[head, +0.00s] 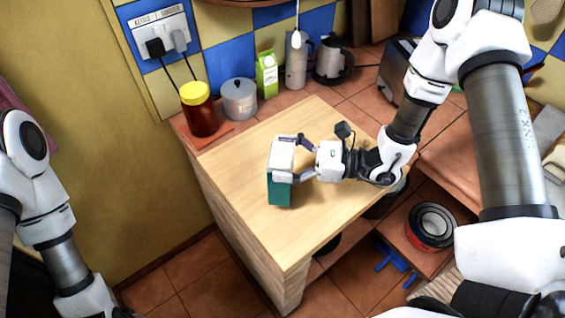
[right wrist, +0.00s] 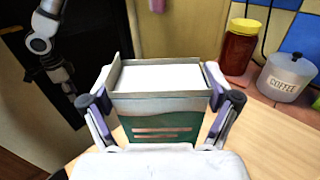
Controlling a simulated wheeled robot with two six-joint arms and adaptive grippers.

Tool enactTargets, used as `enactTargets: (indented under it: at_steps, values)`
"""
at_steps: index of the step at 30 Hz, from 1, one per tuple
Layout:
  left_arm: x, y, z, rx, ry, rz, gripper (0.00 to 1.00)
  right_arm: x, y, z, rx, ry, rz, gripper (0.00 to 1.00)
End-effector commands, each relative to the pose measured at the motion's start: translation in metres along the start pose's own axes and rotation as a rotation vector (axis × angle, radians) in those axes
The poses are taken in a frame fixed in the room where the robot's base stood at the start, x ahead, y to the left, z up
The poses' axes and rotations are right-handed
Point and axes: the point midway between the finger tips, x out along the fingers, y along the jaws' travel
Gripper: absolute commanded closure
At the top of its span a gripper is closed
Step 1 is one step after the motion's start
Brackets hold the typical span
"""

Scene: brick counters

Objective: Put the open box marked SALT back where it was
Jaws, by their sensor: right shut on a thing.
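An open teal box (head: 280,191) with a white upper band is in my right gripper (head: 290,158), over the wooden counter top. The fingers grip it from two opposite sides. In the right wrist view the box (right wrist: 160,128) is upright, with raised flaps around a white fill. Its visible face has pinkish lines; I cannot read SALT on it. I cannot tell whether its base touches the wood. My left arm shows at the left edge, but its gripper is out of view.
Behind the wood, on tiles, stand a yellow-lidded jar (head: 197,112), a COFFEE pot (right wrist: 286,76), a green carton (head: 266,74), a grey flask (head: 297,62) and a kettle (head: 333,62). Wood around the box is clear. A lower shelf at right holds a red-and-black round item (head: 432,226).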

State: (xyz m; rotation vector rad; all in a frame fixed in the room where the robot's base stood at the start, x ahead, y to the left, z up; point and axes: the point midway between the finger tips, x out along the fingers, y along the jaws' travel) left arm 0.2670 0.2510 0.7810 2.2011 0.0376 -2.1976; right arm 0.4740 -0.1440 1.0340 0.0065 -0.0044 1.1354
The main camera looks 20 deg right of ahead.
Motion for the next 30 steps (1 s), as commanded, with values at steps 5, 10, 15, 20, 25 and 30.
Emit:
enactTargets:
  at_steps: [5,10,15,20,25,30]
  values:
    - [-0.015,0.000,0.000,0.000,0.000,0.000,0.54,0.001,-0.002,-0.027,0.004,0.002,0.001,0.82]
    - [-0.014,0.000,0.000,0.000,0.000,0.000,0.54,0.001,-0.003,-0.036,-0.001,0.000,0.000,0.82]
    - [-0.011,0.000,0.000,0.000,0.000,0.000,0.54,0.001,-0.003,-0.038,-0.001,0.000,0.000,0.82]
    - [-0.010,0.000,0.000,0.000,0.000,0.000,0.54,0.001,-0.003,-0.039,0.000,0.001,0.000,0.00]
    - [-0.010,0.000,0.000,0.000,0.000,0.000,0.54,0.001,-0.002,-0.039,0.000,0.001,0.000,0.00]
    - [-0.013,0.000,0.000,0.000,0.000,0.000,0.54,0.001,-0.002,-0.036,0.000,0.001,0.000,0.00]
